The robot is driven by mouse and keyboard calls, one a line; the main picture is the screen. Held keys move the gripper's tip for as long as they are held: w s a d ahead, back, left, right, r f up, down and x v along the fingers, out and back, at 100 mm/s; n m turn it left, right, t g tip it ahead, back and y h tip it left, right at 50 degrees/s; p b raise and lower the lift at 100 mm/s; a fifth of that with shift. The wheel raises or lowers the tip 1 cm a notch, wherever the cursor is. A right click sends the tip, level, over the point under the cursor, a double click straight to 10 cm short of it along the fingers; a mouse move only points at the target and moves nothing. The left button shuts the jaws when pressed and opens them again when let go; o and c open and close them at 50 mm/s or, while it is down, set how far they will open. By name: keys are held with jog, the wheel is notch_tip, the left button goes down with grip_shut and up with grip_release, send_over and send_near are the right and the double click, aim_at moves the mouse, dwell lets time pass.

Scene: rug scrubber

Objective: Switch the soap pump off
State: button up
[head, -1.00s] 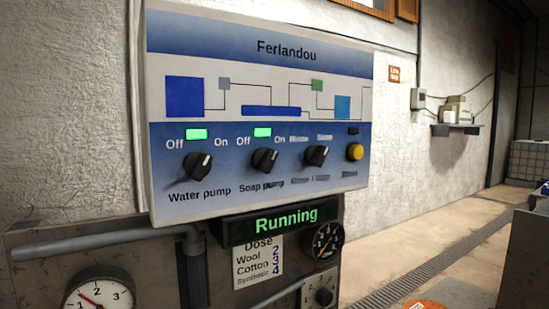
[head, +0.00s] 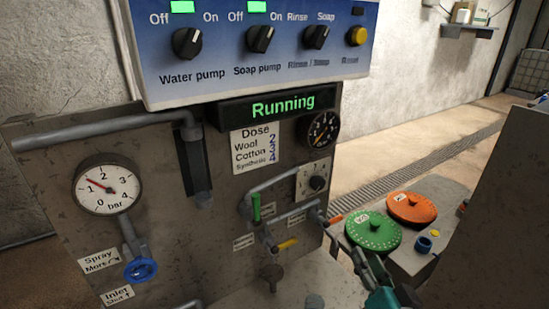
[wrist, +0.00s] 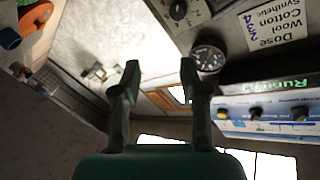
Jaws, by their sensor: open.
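The soap pump knob (head: 260,38) is a black rotary switch on the blue and white control panel (head: 225,88). Its white pointer leans up and right, toward On. The lamp above it (head: 256,6) is lit green. The display (head: 283,107) below the panel reads Running. My gripper (wrist: 160,65) is open and empty, its two dark fingers apart. In the head view, its teal body (head: 382,297) shows at the bottom right, below and away from the panel. In the wrist view the panel appears inverted at the right, beyond the fingers.
The water pump knob (head: 187,44), Rinse/Soap knob (head: 316,37) and yellow Reset button (head: 357,36) flank the soap pump knob. Below are a pressure gauge (head: 107,184), pipes and a blue valve (head: 141,270). Green (head: 372,232) and orange (head: 411,207) discs lie at the right.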

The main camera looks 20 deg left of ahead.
jog(key=w+a+r+n+y, duration=0.1)
jog(key=w+a+r+y, duration=0.2)
jog(key=r, duration=0.7)
jog(key=n+g+y, duration=0.4)
jog(key=n+g, duration=0.1)
send_near(269, 35)
jog(key=x, duration=0.9)
jog(key=shift+w+a, duration=0.15)
jog(key=shift+a, duration=0.05)
grip_shut()
